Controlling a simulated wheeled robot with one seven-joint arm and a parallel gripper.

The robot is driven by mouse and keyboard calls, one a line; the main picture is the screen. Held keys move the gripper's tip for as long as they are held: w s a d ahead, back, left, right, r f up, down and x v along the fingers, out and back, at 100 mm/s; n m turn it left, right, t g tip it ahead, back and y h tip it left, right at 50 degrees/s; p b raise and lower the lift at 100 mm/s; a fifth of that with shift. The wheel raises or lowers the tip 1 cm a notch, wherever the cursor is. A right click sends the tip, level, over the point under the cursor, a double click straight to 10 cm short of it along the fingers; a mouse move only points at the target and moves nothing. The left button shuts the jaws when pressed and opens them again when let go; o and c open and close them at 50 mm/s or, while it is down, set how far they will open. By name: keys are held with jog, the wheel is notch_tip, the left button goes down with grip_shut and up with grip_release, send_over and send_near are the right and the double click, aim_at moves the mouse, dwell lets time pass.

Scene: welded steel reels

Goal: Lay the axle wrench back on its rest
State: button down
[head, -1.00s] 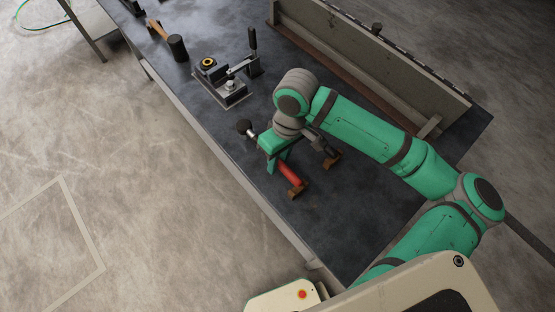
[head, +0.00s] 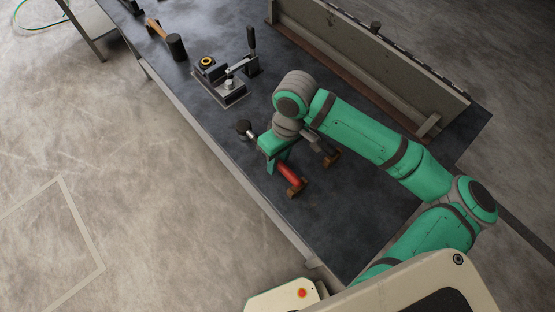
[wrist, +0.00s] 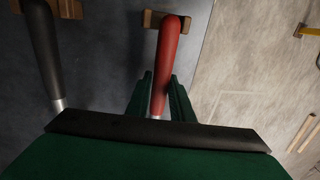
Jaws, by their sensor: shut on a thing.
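The axle wrench seems to be the tool with the red handle (head: 287,172); the handle also shows in the wrist view (wrist: 166,60). My gripper (wrist: 160,98) is shut on it, with a green finger on either side of the handle's lower part. The handle's end lies over a wooden rest block (wrist: 152,20), also in the head view (head: 298,190). I cannot tell whether it touches the block. The wrench's far end is hidden by my gripper in the wrist view. A dark round head (head: 244,127) sticks out past my gripper in the head view.
A dark-handled tool (wrist: 44,50) lies beside the wrench, its end at another wooden block (head: 331,160). A clamp fixture (head: 230,88) and a mallet (head: 170,42) are farther up the dark bench. A long steel rail (head: 370,60) bounds the right side.

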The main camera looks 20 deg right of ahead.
jog(key=shift+f, duration=0.5)
jog(key=c, duration=1.5)
grip_release()
jog(key=shift+w+d+r, duration=0.1)
jog(key=shift+d+r, duration=0.1)
jog(key=shift+r, duration=1.1)
jog(key=shift+w+d+r, duration=0.1)
jog(key=shift+d+r, duration=0.15)
jog(key=shift+r, duration=1.1)
jog(key=shift+w+d+r, duration=0.1)
jog(key=shift+d+r, duration=0.1)
jog(key=shift+r, duration=1.1)
